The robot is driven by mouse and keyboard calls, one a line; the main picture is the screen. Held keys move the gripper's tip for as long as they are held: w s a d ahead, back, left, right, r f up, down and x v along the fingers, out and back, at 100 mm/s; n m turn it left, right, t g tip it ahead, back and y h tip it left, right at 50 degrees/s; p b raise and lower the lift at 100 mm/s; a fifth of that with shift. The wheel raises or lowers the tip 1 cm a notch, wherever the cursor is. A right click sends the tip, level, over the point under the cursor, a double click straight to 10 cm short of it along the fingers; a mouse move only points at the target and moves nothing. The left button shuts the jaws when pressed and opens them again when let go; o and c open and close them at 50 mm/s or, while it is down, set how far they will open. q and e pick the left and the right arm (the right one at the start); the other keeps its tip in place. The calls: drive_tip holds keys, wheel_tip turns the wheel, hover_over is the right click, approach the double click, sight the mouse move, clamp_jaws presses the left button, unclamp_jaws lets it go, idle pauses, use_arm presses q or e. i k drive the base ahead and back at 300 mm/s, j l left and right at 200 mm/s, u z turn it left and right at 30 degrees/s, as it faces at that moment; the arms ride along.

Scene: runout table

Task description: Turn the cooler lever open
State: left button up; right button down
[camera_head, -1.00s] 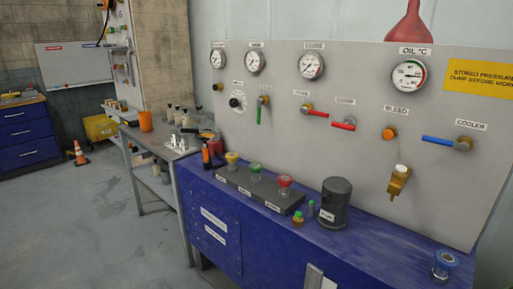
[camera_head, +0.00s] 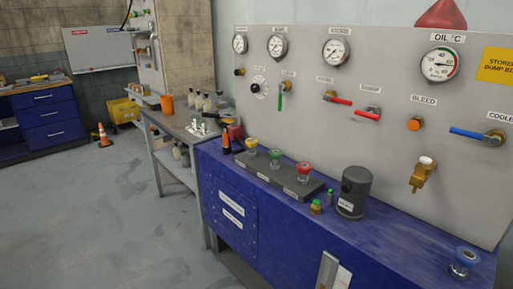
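The cooler lever (camera_head: 466,133) has a blue handle on a brass and steel valve at the far right of the grey panel (camera_head: 391,152). Its handle points left and lies nearly level, tilted slightly. The cooler label (camera_head: 500,117) above it is cut by the right picture edge. Neither of my grippers shows in the head view.
A blue bench (camera_head: 285,221) runs below the panel. On it stand a dark cylinder (camera_head: 354,193), a blue-topped knob (camera_head: 464,262) and a block (camera_head: 274,177) with yellow, green and red knobs. Red levers (camera_head: 368,115) and a brass tap (camera_head: 422,175) stick out nearby. Open floor (camera_head: 95,215) lies left.

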sight(495, 140)
drive_tip(key=z, duration=1.45)
